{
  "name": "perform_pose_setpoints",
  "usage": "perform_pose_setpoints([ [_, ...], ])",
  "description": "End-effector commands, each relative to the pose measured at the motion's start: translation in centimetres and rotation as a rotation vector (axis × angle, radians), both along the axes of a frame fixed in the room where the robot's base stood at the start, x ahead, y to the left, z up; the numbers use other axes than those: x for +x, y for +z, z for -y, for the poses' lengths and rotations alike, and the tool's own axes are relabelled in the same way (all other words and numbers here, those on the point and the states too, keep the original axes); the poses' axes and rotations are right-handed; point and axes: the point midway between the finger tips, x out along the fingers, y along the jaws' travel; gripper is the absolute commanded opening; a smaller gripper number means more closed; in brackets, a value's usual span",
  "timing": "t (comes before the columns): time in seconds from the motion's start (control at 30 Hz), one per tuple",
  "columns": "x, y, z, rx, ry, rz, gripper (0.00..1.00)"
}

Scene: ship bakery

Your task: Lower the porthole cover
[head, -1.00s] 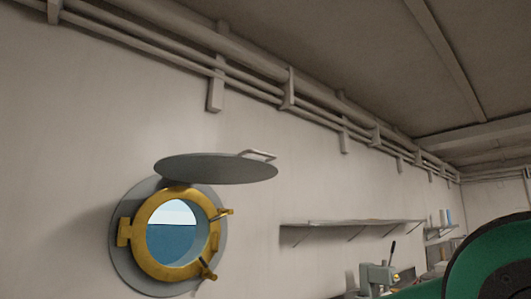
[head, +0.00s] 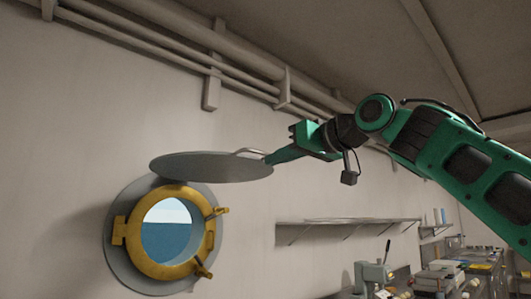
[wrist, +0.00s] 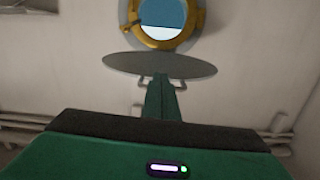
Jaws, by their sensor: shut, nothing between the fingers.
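The porthole cover (head: 205,167) is a grey round plate. It stands out from the wall, raised near level above the brass-ringed porthole (head: 130,233), whose glass shows sea and sky. A pale handle (head: 240,153) sits on the cover's outer edge. My gripper (head: 272,160) is shut, its fingertips at the handle end of the cover; I cannot tell whether they touch. In the wrist view the cover (wrist: 160,64) appears below the porthole (wrist: 165,42), and the shut fingers (wrist: 160,80) lie between the two ends of the handle (wrist: 179,87).
Pipes (head: 180,55) run along the top of the wall under the ceiling. A wall shelf (head: 350,221) is to the right of the porthole. A grey machine with a lever (head: 374,275) and a cluttered counter (head: 470,265) stand lower right. The wall left of the porthole is bare.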

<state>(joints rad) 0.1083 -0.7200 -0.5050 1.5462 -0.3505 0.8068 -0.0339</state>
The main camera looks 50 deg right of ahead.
Motion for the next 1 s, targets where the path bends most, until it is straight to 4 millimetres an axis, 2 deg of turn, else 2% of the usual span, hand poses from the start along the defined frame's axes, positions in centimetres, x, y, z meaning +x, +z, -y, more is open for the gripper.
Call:
perform_pose_setpoints([
  [0.03,-1.9,2.5,0.1,-0.03,-0.004,0.052,0.0],
  [0.1,-3.8,4.8,0.2,-0.061,-0.009,0.102,0.0],
  [0.2,-5.3,6.6,0.2,-0.087,-0.011,0.143,0.0],
  [0.27,-5.5,7.0,0.2,-0.094,-0.012,0.152,0.0],
  [0.47,-3.3,7.2,0.7,-0.094,-0.012,0.152,0.0],
  [0.9,4.0,7.9,2.5,-0.093,-0.013,0.151,0.0],
  [1.0,3.4,6.6,2.5,-0.092,-0.015,0.154,0.0],
])
